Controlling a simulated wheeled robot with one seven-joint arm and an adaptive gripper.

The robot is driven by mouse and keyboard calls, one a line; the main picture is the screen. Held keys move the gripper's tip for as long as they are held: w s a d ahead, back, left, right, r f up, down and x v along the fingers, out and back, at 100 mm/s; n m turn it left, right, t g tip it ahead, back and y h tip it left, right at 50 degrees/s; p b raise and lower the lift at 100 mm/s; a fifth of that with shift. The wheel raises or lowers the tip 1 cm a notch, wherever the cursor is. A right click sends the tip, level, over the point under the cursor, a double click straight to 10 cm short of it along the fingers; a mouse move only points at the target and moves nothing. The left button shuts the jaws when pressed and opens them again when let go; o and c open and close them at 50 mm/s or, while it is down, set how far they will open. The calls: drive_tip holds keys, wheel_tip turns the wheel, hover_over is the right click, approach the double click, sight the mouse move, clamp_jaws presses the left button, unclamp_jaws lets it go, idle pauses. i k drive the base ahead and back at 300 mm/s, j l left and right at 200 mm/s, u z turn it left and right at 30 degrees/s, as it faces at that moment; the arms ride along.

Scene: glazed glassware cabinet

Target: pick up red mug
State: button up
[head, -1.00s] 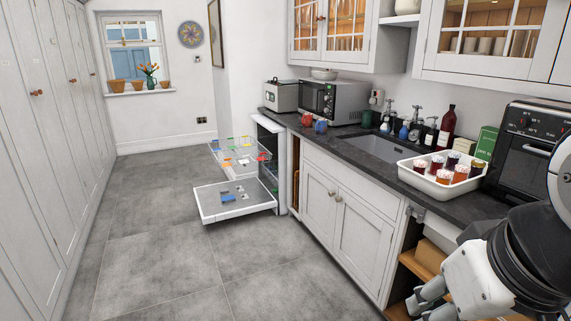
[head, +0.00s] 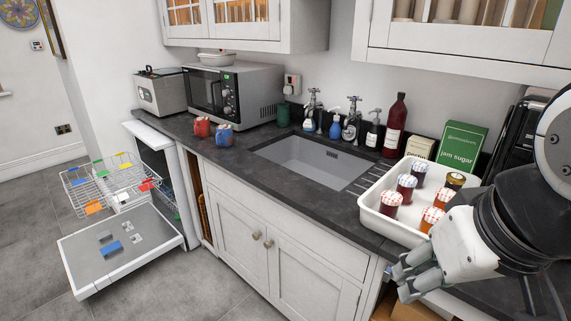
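The red mug (head: 202,127) stands on the dark worktop in front of the microwave, left of the sink. A blue mug (head: 224,135) stands close beside it on the right. My gripper (head: 402,280) is at the lower right, in front of the worktop's front edge and below the white tray. It is well apart from the red mug. Its fingers look spread, with nothing visible between them.
A white tray (head: 370,214) of jam jars stands on the worktop near my arm. The sink (head: 310,160) lies between it and the mugs. The dishwasher (head: 150,150) is open at the left, its door (head: 85,262) lowered and a rack (head: 75,182) pulled out. Wall cupboards hang above.

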sight(202, 127)
drive_tip(key=i+j+z, duration=0.1)
drive_tip(key=j+z, duration=0.15)
drive_tip(key=j, duration=0.6)
drive_tip(key=j+z, duration=0.3)
drive_tip(key=j, duration=0.55)
